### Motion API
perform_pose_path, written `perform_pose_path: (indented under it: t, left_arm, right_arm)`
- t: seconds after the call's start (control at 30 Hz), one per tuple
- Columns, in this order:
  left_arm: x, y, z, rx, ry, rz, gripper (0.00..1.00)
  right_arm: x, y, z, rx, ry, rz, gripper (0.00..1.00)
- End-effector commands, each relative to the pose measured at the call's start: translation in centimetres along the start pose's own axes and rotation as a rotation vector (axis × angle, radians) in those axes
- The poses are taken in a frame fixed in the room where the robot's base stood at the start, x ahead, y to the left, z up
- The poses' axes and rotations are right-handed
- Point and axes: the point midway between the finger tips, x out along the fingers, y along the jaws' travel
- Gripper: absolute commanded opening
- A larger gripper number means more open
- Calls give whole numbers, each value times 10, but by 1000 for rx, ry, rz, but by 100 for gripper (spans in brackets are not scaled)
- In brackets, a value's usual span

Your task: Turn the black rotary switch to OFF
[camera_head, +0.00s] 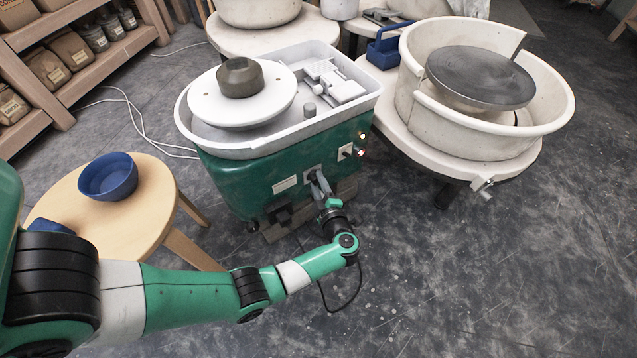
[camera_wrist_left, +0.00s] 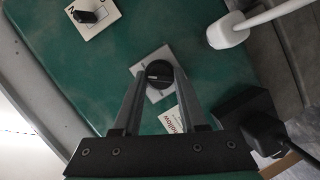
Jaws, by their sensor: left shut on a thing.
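The black rotary switch (camera_wrist_left: 158,73) is a round knob on a pale square plate on the green housing of the pottery wheel (camera_head: 245,183). In the left wrist view it sits between the two fingertips of my left gripper (camera_wrist_left: 159,78). The gripper is shut on the knob, with the fingers on either side of it. In the head view my left gripper (camera_head: 315,180) is at the front face of the housing and hides most of the knob. The knob's pointer direction and markings cannot be read. My right gripper is not in view.
Another black switch (camera_wrist_left: 85,15) on a white plate lies close by on the same face. A black plug (camera_wrist_left: 247,112) with a cable is beside the fingers. A wooden stool with a blue bowl (camera_head: 108,177) stands left. A second wheel (camera_head: 490,130) stands right.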

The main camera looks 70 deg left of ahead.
Motion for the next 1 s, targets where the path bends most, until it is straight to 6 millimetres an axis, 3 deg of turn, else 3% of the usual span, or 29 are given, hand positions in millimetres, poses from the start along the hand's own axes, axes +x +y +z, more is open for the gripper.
perform_pose_path:
  t: [0.6,1.0]
  left_arm:
    - [0,-4,0,-496,-29,180,0]
    - [0,-3,0,-626,-36,226,0]
  right_arm:
    - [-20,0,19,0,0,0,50]
    - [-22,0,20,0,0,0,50]
